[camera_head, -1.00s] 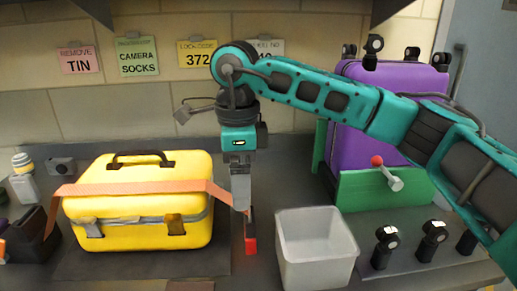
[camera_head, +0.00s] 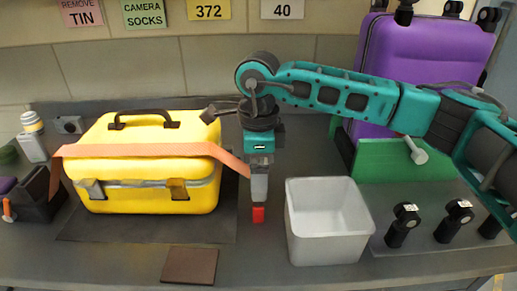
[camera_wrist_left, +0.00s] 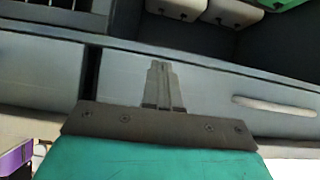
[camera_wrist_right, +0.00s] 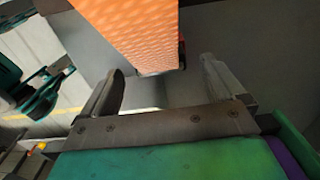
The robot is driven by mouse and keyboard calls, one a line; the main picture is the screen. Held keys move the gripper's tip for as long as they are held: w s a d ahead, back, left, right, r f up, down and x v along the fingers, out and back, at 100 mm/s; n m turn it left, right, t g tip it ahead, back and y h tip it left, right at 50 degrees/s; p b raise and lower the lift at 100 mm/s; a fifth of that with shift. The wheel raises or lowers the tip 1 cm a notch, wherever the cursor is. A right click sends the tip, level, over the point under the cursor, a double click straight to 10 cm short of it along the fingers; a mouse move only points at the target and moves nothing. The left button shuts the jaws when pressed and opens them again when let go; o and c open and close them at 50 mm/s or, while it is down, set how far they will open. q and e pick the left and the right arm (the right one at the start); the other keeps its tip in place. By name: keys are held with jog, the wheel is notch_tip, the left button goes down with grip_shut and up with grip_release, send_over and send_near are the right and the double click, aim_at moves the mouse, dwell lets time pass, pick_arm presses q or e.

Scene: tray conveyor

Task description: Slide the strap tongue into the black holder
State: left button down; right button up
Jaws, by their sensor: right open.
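The orange strap (camera_head: 140,150) lies across the yellow case (camera_head: 150,187). Its free right end slopes down to my right gripper (camera_head: 259,190). In the right wrist view the strap (camera_wrist_right: 130,30) comes down from the top, its end near and between the spread fingertips (camera_wrist_right: 163,75). My right gripper is open; contact cannot be told. A small red block (camera_head: 258,215) shows just below its fingers. In the right wrist view a dark and red edge shows beside the strap end. The black holder cannot be made out with certainty. My left gripper (camera_wrist_left: 163,85) is shut and empty, facing a pale cabinet.
A white bin (camera_head: 328,240) stands right of the gripper. A green panel (camera_head: 395,162) and purple suitcase (camera_head: 435,60) are behind it. Black clamps (camera_head: 404,222) stand on the right. A black caddy (camera_head: 38,200) is left of the case. A brown plate (camera_head: 190,266) lies in front.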

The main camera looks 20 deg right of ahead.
notch_tip(320, 180, down, 2)
jog(key=shift+f, duration=0.6)
pick_arm(q)
jog(key=shift+w+d+r, duration=0.2)
jog(key=shift+w+r, duration=0.2)
jog(key=shift+w, duration=0.1)
pick_arm(e)
jog(key=c, duration=1.1)
pick_arm(q)
jog(key=shift+s+f, duration=0.35)
pick_arm(e)
jog(key=shift+r, duration=0.1)
